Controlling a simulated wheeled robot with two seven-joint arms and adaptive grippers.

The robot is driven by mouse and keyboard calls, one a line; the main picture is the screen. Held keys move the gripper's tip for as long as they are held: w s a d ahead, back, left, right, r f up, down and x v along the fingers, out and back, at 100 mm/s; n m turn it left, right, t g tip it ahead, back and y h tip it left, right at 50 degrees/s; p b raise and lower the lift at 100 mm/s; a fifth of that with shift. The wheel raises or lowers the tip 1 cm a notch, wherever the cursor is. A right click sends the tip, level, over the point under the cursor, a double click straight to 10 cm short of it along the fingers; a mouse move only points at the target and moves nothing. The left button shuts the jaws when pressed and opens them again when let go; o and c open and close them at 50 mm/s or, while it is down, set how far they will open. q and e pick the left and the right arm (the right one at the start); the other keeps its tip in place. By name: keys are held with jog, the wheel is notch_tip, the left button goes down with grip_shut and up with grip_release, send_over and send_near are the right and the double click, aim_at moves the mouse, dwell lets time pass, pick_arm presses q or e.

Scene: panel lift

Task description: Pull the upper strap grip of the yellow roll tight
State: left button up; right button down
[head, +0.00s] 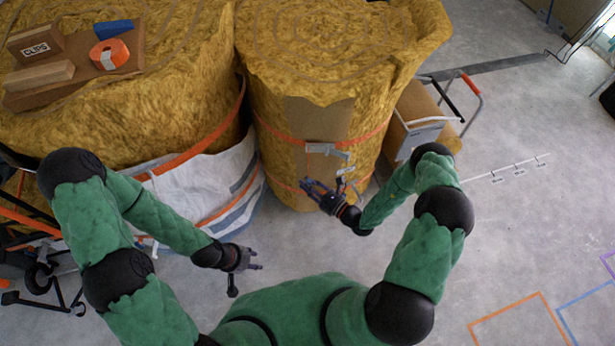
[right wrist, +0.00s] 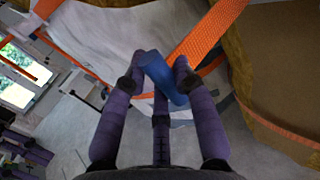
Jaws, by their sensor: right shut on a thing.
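The yellow roll (head: 275,110) stands upright at the centre of the head view, with a brown board on its front. An upper orange strap (head: 275,132) with a grey buckle (head: 328,149) and a lower orange strap circle it. My right gripper (head: 309,186) is in front of the roll, below the upper buckle. It is shut on a blue strap grip (right wrist: 163,79), from which an orange strap (right wrist: 208,40) runs up and right in the right wrist view. In the head view a thin orange tail drops from the buckle towards this gripper. My left gripper (head: 255,259) is open and empty, low and left of the roll.
A larger yellow roll (head: 190,105) stands at the left, with a white striped sheet (head: 205,185) around its lower part. Boards, a blue wedge and orange tape lie on top. A cart with a carton (head: 415,110) stands right of the roll.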

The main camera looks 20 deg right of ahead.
jog(key=c, duration=1)
grip_release()
jog(key=shift+s+a+f, duration=0.1)
jog(key=shift+s+a, duration=0.05)
jog(key=shift+s, duration=0.15)
jog(key=shift+w, duration=0.1)
jog(key=v, duration=1.2)
